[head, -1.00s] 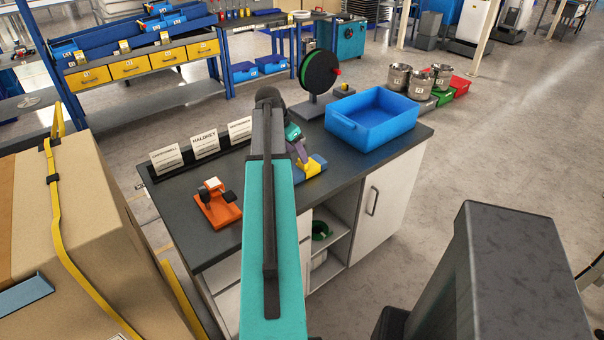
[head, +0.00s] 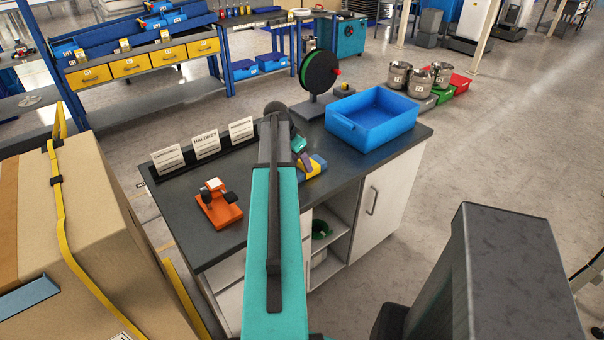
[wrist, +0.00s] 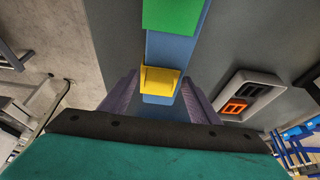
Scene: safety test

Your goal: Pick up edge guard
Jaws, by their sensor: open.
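A small yellow angled piece (wrist: 160,80), which I take to be the edge guard, sits on a blue strip (wrist: 172,48) in the wrist view. A green block (wrist: 172,15) is farther along that strip. In the head view the yellow piece (head: 316,163) shows near the front edge of the dark bench, partly covered by my gripper (head: 303,160). My gripper's purple fingers also show in the wrist view (wrist: 159,82), apart, one on each side of the yellow piece. I cannot tell whether they touch it. My arm hides part of the bench.
A blue bin (head: 372,122) and a black-green spool (head: 320,72) stand on the bench to the right and back. An orange fixture (head: 218,204) and several name cards (head: 206,145) are to the left. A strapped cardboard box (head: 60,230) stands at the left.

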